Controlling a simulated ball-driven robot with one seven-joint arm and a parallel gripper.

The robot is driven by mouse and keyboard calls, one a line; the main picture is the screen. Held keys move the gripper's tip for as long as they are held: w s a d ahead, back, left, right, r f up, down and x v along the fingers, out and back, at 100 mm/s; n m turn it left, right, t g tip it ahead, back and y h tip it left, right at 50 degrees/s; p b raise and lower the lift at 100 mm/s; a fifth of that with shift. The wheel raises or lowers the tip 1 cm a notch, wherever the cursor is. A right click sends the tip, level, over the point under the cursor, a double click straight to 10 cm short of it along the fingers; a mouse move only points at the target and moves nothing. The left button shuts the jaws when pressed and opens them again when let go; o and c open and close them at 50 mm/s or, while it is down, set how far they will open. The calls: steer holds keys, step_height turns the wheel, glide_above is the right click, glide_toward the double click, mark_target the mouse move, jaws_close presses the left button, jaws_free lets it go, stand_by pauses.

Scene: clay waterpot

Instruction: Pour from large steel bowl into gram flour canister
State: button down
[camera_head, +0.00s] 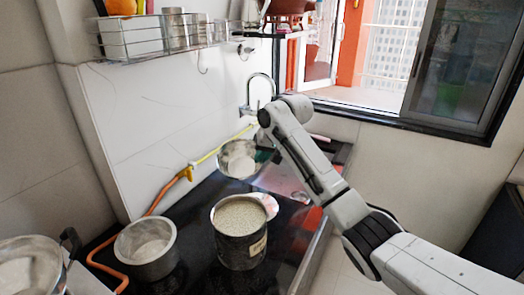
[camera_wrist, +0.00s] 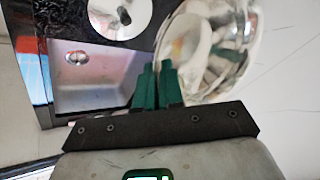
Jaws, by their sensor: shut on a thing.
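The large steel bowl (camera_head: 236,151) hangs above the counter, behind the canister and apart from it. Its shiny inside faces the head camera, so it looks tilted, and something pale shows in it. My gripper (camera_wrist: 156,68) is shut on the bowl's rim, its green fingers close together beside the bowl (camera_wrist: 225,45) in the wrist view. In the head view the fingers are mostly hidden by the bowl and arm. The gram flour canister (camera_head: 240,250) is a steel cylinder with a small label, standing upright on the black counter and open, with pale grainy stuff near its top.
A steel pot (camera_head: 146,262) stands left of the canister, with an orange hose (camera_head: 160,197) beside it. A shiny lid or plate (camera_head: 270,205) lies behind the canister. A sink (camera_wrist: 95,85) and a knobbed round lid (camera_wrist: 98,20) show in the wrist view. A wire rack (camera_head: 150,50) hangs above.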

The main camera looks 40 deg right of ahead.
steer(key=shift+r, duration=0.1)
steer(key=shift+d+g+y, duration=0.15)
steer(key=shift+g+y, duration=0.15)
steer(key=shift+g, duration=0.1)
steer(key=shift+w+f+m+g+y, duration=0.2)
steer(key=shift+f+m+g+y, duration=0.15)
steer(key=shift+g+y, duration=0.25)
step_height(320, 180, up, 3)
steer(key=p, duration=0.2)
steer(key=shift+g+y+p, duration=0.3)
steer(key=shift+g, duration=0.1)
steer(key=shift+r+g+y+p, duration=0.35)
steer(key=shift+r+p, duration=0.25)
steer(key=shift+r, duration=0.4)
